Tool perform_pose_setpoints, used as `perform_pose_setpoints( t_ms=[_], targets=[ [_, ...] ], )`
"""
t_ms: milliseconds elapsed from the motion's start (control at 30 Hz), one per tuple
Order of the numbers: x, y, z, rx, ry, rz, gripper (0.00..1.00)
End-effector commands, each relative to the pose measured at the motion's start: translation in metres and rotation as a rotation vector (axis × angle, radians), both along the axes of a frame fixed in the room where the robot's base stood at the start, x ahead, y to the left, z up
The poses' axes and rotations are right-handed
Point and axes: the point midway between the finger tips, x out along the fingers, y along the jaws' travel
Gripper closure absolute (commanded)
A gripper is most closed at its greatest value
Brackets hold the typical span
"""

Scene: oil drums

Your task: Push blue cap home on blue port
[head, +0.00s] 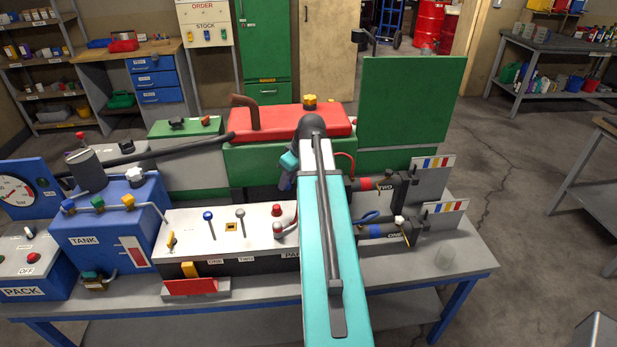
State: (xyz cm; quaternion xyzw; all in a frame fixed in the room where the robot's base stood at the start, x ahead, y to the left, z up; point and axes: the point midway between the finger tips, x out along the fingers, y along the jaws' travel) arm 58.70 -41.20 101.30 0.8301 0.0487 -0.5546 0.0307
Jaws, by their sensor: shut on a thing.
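My arm rises through the middle of the head view, and its links hide my gripper's fingers and anything held in them. No loose blue cap can be made out for certain. A small blue cap-like fitting (68,206) sits on top of the blue tank (140,220), beside a green and a yellow one. To the right of my arm, a dark cylinder marked ONE (385,233) has a blue band, and a blue loop (369,217) shows just above it. I cannot tell which part is the blue port.
A white panel (190,220) with levers stands left of my arm. A cylinder marked TWO (368,185) with a red band lies behind ONE. An upright green plate (410,100) stands behind.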

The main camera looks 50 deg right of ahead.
Motion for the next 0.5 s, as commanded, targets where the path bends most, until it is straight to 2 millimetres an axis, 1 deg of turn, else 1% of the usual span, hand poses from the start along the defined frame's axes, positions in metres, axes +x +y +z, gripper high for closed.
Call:
perform_pose_setpoints(
  t_ms=[33, 100, 200, 333, 500],
  targets=[
    [-0.009, -0.013, 0.001, 0.0, 0.001, -0.003, 0.97],
    [-0.02, -0.027, -0.001, -0.001, 0.001, 0.001, 0.97],
    [-0.032, -0.041, -0.004, -0.001, 0.0, 0.004, 0.97],
    [-0.041, -0.051, -0.007, -0.002, 0.0, 0.008, 0.97],
    [-0.044, -0.055, -0.008, -0.003, 0.0, 0.011, 0.97]
  ],
)
